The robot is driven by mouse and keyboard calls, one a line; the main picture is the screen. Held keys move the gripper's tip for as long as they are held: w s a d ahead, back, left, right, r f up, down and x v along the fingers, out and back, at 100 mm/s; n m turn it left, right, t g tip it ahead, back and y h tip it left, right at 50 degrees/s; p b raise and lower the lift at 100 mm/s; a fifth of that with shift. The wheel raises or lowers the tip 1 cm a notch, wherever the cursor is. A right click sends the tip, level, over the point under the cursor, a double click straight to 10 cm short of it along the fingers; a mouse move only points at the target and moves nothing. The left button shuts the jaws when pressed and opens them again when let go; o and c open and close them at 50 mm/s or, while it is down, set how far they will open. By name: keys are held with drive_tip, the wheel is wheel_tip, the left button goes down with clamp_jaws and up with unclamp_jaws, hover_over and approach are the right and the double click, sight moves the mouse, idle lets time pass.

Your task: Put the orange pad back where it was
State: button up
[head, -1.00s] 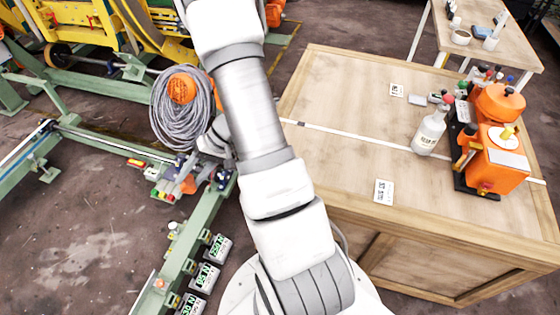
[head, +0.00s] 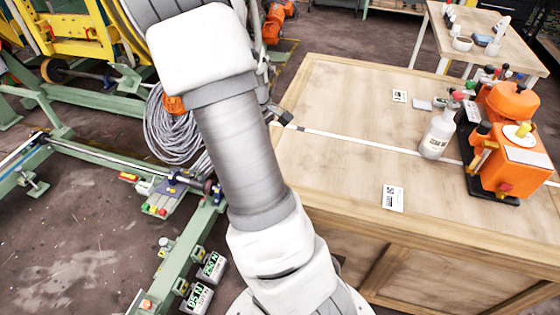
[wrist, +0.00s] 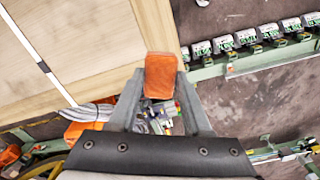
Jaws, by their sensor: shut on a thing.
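In the wrist view, the orange pad (wrist: 160,72) is a small orange block between the fingertips of my gripper (wrist: 159,82). The gripper is shut on it, and the pad sticks out past the tips. The pad appears beside the wooden table's edge, over the border of table and floor; its height cannot be told. In the head view my arm crosses the middle and hides most of the gripper.
The wooden table (head: 340,165) bears a white bottle (head: 437,135), an orange machine (head: 510,150) and a printed card (head: 393,197). The table's left half is mostly clear. A grey cable coil (head: 172,140) and a green rail frame (head: 175,255) stand left. Labelled weights (head: 212,266) line the rail.

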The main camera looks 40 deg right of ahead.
drive_tip(key=d+f, duration=0.2)
drive_tip(key=d, duration=0.1)
drive_tip(key=w+d+f+b, duration=0.1)
drive_tip(key=d, duration=0.2)
drive_tip(key=d+f+b, duration=0.1)
drive_tip(key=d+f, duration=0.1)
drive_tip(key=d, duration=0.1)
drive_tip(key=shift+w+f, duration=0.3)
drive_tip(key=shift+f, duration=0.05)
wheel_tip(320, 180, down, 4)
drive_tip(key=shift+f+b, duration=0.1)
drive_tip(key=shift+b, duration=0.6)
drive_tip(key=o, duration=1.2)
